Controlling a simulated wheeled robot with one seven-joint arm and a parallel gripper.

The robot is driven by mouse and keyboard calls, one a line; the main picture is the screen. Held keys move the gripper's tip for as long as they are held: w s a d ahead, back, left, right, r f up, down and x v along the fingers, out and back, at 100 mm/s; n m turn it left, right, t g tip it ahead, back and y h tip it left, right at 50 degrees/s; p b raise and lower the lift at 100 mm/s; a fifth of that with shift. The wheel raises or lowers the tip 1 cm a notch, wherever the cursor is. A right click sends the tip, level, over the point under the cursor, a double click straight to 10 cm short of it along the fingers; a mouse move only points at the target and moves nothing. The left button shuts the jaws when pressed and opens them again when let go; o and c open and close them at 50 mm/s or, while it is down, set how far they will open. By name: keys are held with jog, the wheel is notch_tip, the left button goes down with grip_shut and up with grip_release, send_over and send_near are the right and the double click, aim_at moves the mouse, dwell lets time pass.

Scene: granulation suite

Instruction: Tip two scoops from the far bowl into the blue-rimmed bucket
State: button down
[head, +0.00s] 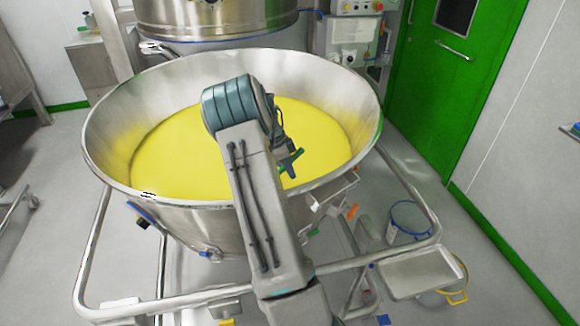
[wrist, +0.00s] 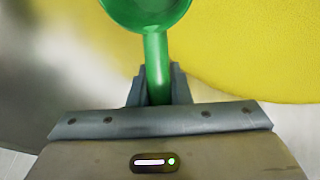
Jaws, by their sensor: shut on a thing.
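A large steel bowl (head: 105,105) holding yellow powder (head: 180,150) stands on a tubular frame in front of me. A second steel vessel (head: 215,18) with a blue band stands behind it, its top out of view. My gripper (wrist: 158,88) is shut on the handle of a green scoop (wrist: 157,55), over the powder at the bowl's right side. In the head view, my arm hides much of the gripper and scoop (head: 291,162). The visible part of the scoop's cup looks green and empty. The blue-rimmed bucket (head: 408,219) stands on the floor right of the bowl.
A steel tray (head: 420,272) juts from the frame rail (head: 412,190) at the lower right. A bucket with a yellow handle (head: 456,297) stands partly under it. A control box (head: 356,8) stands behind.

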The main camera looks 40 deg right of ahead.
jog(key=shift+f+b, duration=2.8)
jog(key=shift+f, duration=3.4)
jog(key=shift+w+a+f+p, duration=0.75)
jog(key=shift+w+a+f, duration=0.5)
jog(key=shift+a, duration=1.5)
jog(key=s+d+r+y+p, duration=0.1)
jog(key=r+p, duration=0.7)
jog(key=r, duration=0.8)
jog(key=d+r+t+y+p, duration=0.1)
jog(key=r+p, duration=0.7)
jog(key=r, duration=0.8)
jog(key=shift+s+d+r+y, duration=0.2)
jog(key=shift+s+d+y, duration=0.15)
jog(key=shift+d, duration=0.5)
